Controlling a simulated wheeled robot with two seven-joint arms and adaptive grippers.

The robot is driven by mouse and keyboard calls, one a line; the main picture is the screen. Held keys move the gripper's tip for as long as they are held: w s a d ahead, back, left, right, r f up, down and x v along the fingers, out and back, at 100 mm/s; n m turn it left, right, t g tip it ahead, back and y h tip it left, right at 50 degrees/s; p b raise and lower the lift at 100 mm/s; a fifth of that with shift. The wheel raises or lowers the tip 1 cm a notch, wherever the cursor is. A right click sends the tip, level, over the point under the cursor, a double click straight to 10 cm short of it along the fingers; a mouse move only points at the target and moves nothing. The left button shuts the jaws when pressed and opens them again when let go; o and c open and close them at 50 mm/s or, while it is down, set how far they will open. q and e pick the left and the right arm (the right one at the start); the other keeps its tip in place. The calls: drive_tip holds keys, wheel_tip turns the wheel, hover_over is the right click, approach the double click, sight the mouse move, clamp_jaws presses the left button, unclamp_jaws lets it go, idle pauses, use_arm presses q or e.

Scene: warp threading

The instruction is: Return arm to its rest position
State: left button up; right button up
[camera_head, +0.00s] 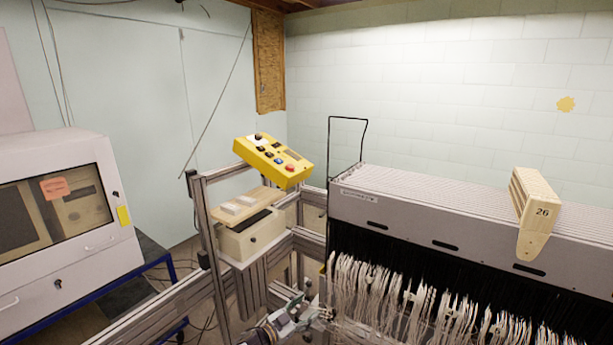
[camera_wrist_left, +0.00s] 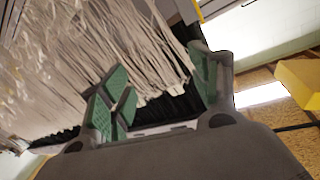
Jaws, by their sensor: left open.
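My left gripper (camera_head: 322,312) is low in the middle of the head view, beside the left end of the hanging white threads (camera_head: 385,295). In the left wrist view its two green-padded fingers (camera_wrist_left: 160,98) stand apart with nothing held between them. The white threads (camera_wrist_left: 105,45) hang close beyond the fingers; I cannot tell whether any touch them. My right gripper does not show in either view.
A yellow control box (camera_head: 274,160) stands above a beige box (camera_head: 250,235) on a metal frame (camera_head: 200,215). A white cabinet (camera_head: 60,230) stands left.

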use_arm(q)
drive_tip(key=s+a+f+n+g+y, duration=0.1)
drive_tip(key=s+a+f+n+y, duration=0.3)
drive_tip(key=s+f, duration=0.55)
drive_tip(key=s+a+f+n+g+y, duration=0.15)
drive_tip(key=s+a+f, duration=0.5)
drive_tip(key=f, duration=0.65)
drive_tip(key=s+a+f+n+y, duration=0.2)
drive_tip(key=s+a+f+y, duration=0.2)
drive_tip(key=s+a+f, duration=0.5)
drive_tip(key=s+a+f+n+g+y, duration=0.1)
drive_tip(key=s+f, duration=0.4)
drive_tip(key=s, duration=0.8)
drive_tip(key=s+a+f+g+y, duration=0.1)
drive_tip(key=s+a+f+g, duration=0.2)
drive_tip(key=s, duration=1)
drive_tip(key=s+a+f+n+g+y, duration=0.1)
drive_tip(key=s+f+g, duration=0.3)
drive_tip(key=s+f, duration=0.4)
drive_tip(key=s+a, duration=0.1)
drive_tip(key=s, duration=0.5)
drive_tip(key=shift+a+f+n, duration=0.15)
drive_tip(key=shift+n, duration=0.2)
drive_tip(key=shift+w, duration=0.1)
